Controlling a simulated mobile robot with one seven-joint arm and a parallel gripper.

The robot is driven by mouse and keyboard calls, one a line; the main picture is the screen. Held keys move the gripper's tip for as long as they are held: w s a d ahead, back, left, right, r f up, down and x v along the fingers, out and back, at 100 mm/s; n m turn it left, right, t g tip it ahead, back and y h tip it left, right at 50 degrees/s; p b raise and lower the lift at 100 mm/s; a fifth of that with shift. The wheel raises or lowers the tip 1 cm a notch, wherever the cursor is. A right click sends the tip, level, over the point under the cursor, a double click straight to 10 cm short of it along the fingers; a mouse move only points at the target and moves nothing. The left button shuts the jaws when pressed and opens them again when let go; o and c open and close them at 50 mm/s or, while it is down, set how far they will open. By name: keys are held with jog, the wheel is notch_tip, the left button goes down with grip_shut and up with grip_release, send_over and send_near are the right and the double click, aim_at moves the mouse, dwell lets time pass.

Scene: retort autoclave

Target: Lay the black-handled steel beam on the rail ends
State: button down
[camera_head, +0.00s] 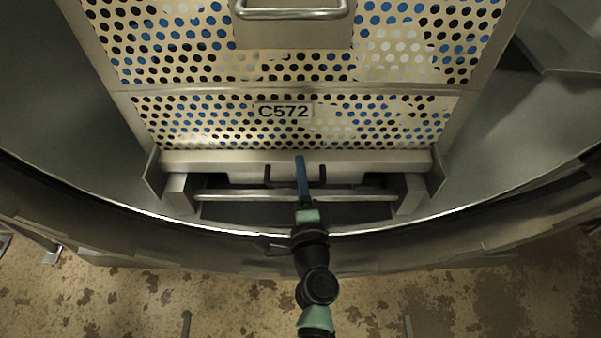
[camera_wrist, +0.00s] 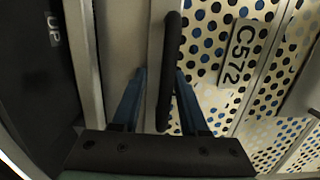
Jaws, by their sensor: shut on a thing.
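The steel beam (camera_head: 220,160) lies level, left to right, along the foot of the perforated basket front. Its black handle (camera_head: 272,176) faces my side. My gripper (camera_head: 301,160) reaches in from the front with blue fingers and is shut on the handle. In the wrist view the black handle (camera_wrist: 172,50) passes between the fingertips of my gripper (camera_wrist: 160,73), and pale metal (camera_wrist: 120,45) shows beside it. The rail ends show as blocks at left (camera_head: 180,192) and right (camera_head: 412,192), below the beam in the picture. Whether the beam touches them I cannot tell.
The perforated basket (camera_head: 290,100) with label C572 (camera_head: 284,111) stands directly behind the beam. Upright side plates (camera_head: 153,172) flank the beam ends closely. A cross bar (camera_head: 350,194) spans between the rails. The curved vessel rim (camera_head: 150,212) runs under my arm.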

dwell(0.6)
jog(key=shift+c, duration=1.8)
grip_release()
jog(key=shift+f, duration=0.1)
jog(key=shift+s+f+b, duration=0.1)
jog(key=shift+f+b, duration=0.2)
jog(key=shift+f, duration=0.05)
jog(key=s+d, duration=0.1)
jog(key=s, duration=1.1)
jog(key=shift+s+d+r, duration=0.25)
jog(key=shift+s, duration=0.1)
